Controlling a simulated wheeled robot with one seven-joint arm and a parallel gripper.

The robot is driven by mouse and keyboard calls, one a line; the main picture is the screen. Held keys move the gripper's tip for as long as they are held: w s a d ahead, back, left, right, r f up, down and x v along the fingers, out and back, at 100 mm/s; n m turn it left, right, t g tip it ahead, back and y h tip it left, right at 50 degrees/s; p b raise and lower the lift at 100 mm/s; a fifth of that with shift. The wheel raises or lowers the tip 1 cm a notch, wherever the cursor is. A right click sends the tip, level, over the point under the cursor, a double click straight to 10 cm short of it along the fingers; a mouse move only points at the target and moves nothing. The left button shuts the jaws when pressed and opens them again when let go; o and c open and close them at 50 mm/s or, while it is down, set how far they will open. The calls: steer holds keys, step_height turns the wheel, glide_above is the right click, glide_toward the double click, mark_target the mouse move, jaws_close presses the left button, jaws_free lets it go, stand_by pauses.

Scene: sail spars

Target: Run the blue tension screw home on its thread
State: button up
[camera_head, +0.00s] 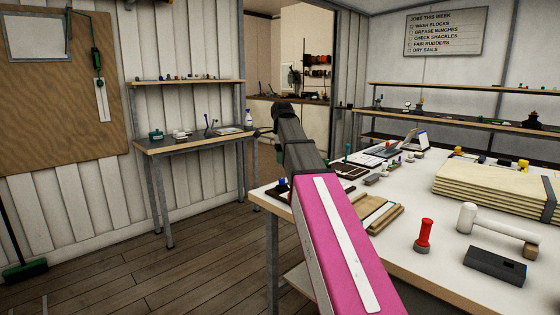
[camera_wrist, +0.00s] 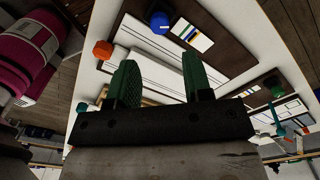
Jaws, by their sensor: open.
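A blue round knob, which looks like the tension screw (camera_wrist: 159,22), stands at the top of the wrist view, on the end of a dark brown board (camera_wrist: 218,28). How deep it sits on its thread cannot be told. My gripper (camera_wrist: 160,75) has two green fingers, apart and with nothing between them. The blue knob lies beyond the fingertips and is not touched. In the head view a small blue knob (camera_head: 282,187) shows at the near left table corner, beside my arm; my gripper is not clearly visible there.
An orange knob (camera_wrist: 102,50) stands left of the fingers, and a green knob (camera_wrist: 278,92) to the right. The white table (camera_head: 400,262) also carries a red screw-like piece (camera_head: 424,236), a mallet (camera_head: 468,217), a dark block (camera_head: 495,265) and stacked boards (camera_head: 490,185).

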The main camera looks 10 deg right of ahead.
mark_target(282, 180)
step_height(282, 180, down, 9)
steer(key=shift+r, duration=0.1)
steer(key=c, duration=0.8)
steer(key=shift+o, duration=0.2)
steer(key=n, duration=0.4)
steer(key=shift+n, duration=0.3)
steer(key=n, duration=0.5)
steer(key=shift+r, duration=0.1)
steer(key=n, duration=0.5)
steer(key=shift+n, duration=0.3)
steer(key=n, duration=0.5)
steer(key=shift+n, duration=0.3)
steer(key=n, duration=0.3)
steer(key=shift+n, duration=0.3)
steer(key=n, duration=0.5)
steer(key=shift+n, duration=0.3)
steer(key=n, duration=0.3)
steer(key=shift+n, duration=0.4)
steer(key=n, duration=0.3)
steer(key=shift+n, duration=0.4)
steer(key=n, duration=0.5)
steer(key=shift+n, duration=0.3)
steer(key=n, duration=0.3)
